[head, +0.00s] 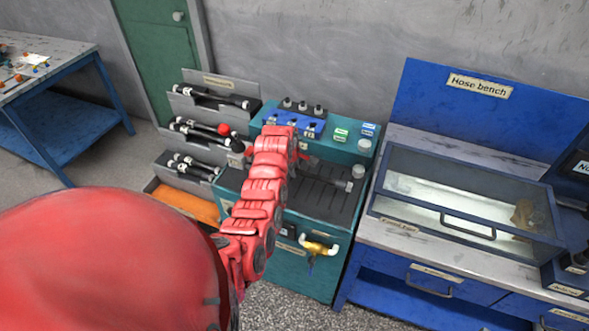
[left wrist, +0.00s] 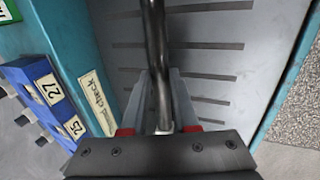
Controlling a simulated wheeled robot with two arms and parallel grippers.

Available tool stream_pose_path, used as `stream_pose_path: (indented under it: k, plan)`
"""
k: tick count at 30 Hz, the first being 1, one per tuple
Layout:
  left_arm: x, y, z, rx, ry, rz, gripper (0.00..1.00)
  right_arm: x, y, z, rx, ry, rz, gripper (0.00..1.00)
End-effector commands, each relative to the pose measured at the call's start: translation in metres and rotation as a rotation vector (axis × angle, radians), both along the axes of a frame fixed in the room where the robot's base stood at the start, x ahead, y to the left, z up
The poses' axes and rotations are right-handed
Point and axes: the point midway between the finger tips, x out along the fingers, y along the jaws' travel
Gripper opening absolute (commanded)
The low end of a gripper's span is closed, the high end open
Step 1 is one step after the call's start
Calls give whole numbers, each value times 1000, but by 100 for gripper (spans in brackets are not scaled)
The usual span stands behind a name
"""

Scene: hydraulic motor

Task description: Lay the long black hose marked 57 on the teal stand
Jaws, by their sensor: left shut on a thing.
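My left gripper (left wrist: 160,105) is shut on a long black hose (left wrist: 154,50), which runs up between its fingers in the left wrist view. In the head view my red left arm reaches over the teal stand (head: 300,272), and its hand hides most of the hose. A fitting (head: 349,186) shows at the right over the stand's slotted dark top. I cannot tell whether the hose touches the top. No number on the hose is readable. My right gripper is not in view.
A stepped rack (head: 172,107) with several black hoses stands left of the stand. Blue blocks (head: 284,122) with labels sit along the stand's back. The hose bench (head: 455,247) with a glass-topped case (head: 465,193) stands to the right. A yellow valve (head: 318,247) sticks out in front.

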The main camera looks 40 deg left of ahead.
Motion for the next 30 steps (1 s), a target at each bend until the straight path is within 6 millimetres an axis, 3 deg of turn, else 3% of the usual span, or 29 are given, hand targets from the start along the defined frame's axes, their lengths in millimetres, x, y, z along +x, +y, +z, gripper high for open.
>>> stream_pose_path:
  k: [24, 25, 30]
  plan:
    - [1, 0, -12, 1, -3, 0, 0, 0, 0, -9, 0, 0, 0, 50]
    - [1, 0, -12, 1, -3, 0, 31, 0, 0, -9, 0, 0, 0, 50]
    - [0, 0, -12, 0, -1, 0, 62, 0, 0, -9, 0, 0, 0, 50]
